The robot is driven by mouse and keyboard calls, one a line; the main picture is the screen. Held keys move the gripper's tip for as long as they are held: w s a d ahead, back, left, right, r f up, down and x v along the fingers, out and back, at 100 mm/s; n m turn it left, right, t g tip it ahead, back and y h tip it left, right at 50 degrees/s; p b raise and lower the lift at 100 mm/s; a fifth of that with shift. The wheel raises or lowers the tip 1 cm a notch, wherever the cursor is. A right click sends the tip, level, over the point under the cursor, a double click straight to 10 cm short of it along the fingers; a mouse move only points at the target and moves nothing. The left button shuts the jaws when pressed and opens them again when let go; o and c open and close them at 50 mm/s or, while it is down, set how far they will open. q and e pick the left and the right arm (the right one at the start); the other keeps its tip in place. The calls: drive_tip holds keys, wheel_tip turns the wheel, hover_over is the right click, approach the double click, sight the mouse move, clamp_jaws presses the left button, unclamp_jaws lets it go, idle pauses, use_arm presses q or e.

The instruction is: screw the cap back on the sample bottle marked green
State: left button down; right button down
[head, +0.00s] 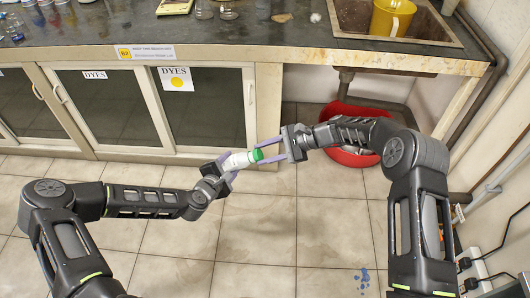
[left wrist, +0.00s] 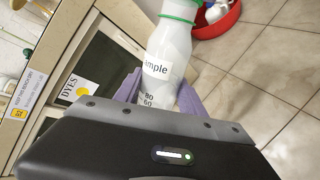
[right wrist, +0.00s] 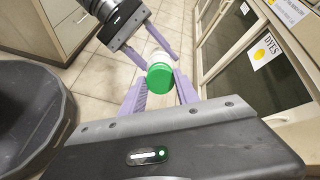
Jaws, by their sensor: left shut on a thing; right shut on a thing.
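The white sample bottle (head: 236,162) is held in the air in front of the bench, tilted with its neck toward the right. My left gripper (head: 225,171) is shut around its body; the left wrist view shows the bottle (left wrist: 165,60) with a "Sample" label and a green ring (left wrist: 178,20) at the neck. The green cap (head: 257,155) is at the neck end, in line with the bottle. My right gripper (head: 271,150) is shut on the cap, which shows between its fingers in the right wrist view (right wrist: 160,77). I cannot tell whether the threads are engaged.
The dark bench top (head: 260,28) carries glassware at its left and a sink (head: 405,35) with a yellow jug (head: 391,18) at its right. Cabinets marked DYES (head: 205,110) stand below. A red basin (head: 352,158) is on the floor behind my right gripper. The tiled floor is mostly clear.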

drive_tip(key=shift+a+f, duration=0.3)
drive_tip(key=shift+a, duration=0.15)
idle(0.7)
drive_tip(key=c, duration=0.8)
unclamp_jaws()
drive_tip(key=shift+c, duration=0.2)
clamp_jaws()
